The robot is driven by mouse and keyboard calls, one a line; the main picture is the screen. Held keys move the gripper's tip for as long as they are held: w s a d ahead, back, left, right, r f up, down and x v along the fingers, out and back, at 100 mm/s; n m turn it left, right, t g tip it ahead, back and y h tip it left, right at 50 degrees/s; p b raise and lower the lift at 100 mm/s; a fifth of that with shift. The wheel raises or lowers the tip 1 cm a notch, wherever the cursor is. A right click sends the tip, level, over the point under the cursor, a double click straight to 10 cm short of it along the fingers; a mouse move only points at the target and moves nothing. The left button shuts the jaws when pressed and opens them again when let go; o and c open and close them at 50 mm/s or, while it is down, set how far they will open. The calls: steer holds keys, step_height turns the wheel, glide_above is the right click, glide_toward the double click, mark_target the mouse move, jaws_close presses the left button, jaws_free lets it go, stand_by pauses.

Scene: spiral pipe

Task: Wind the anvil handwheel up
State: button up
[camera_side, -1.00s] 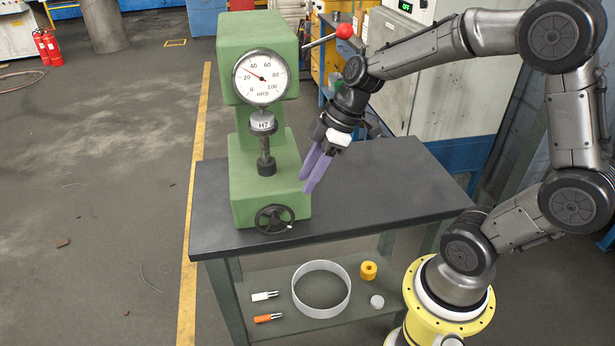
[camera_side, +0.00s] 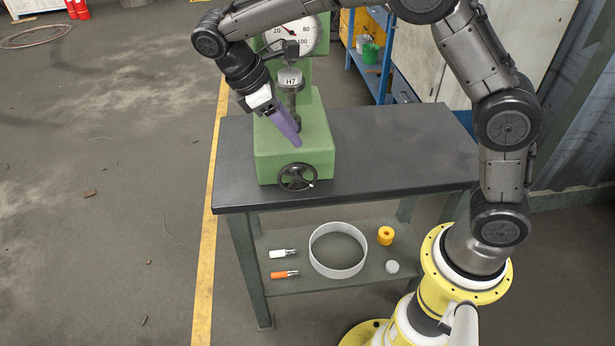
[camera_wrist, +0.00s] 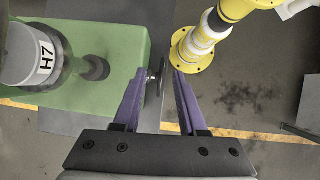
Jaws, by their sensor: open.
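The black anvil handwheel (camera_side: 297,177) is on the front face of the green hardness tester (camera_side: 275,160), low down. In the wrist view the handwheel (camera_wrist: 155,82) shows nearly edge-on. My gripper (camera_side: 298,145) has purple fingers and is just above the handwheel in the side view, pointing down. In the wrist view my gripper (camera_wrist: 159,71) is open, with the handwheel in the gap between the fingers but seemingly beyond the tips. I cannot tell whether they touch it. The anvil (camera_wrist: 97,67) stands under the grey block marked H7 (camera_wrist: 35,57).
The tester stands on a dark bench top (camera_side: 400,145), clear to the right. A lower shelf (camera_side: 300,287) holds a grey ring (camera_side: 338,270), a yellow part (camera_side: 386,235), a grey puck (camera_side: 392,267), and white and orange-handled items. My arm covers part of the dial (camera_side: 300,35).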

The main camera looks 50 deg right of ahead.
mark_target(312, 186)
steer(key=shift+w+a+f+y, duration=0.55)
steer(key=shift+w+f+y, duration=0.05)
steer(key=shift+w+f, duration=0.1)
steer(key=shift+f, duration=0.2)
steer(key=x, duration=1.3)
steer(key=shift+f, duration=0.2)
jaws_close()
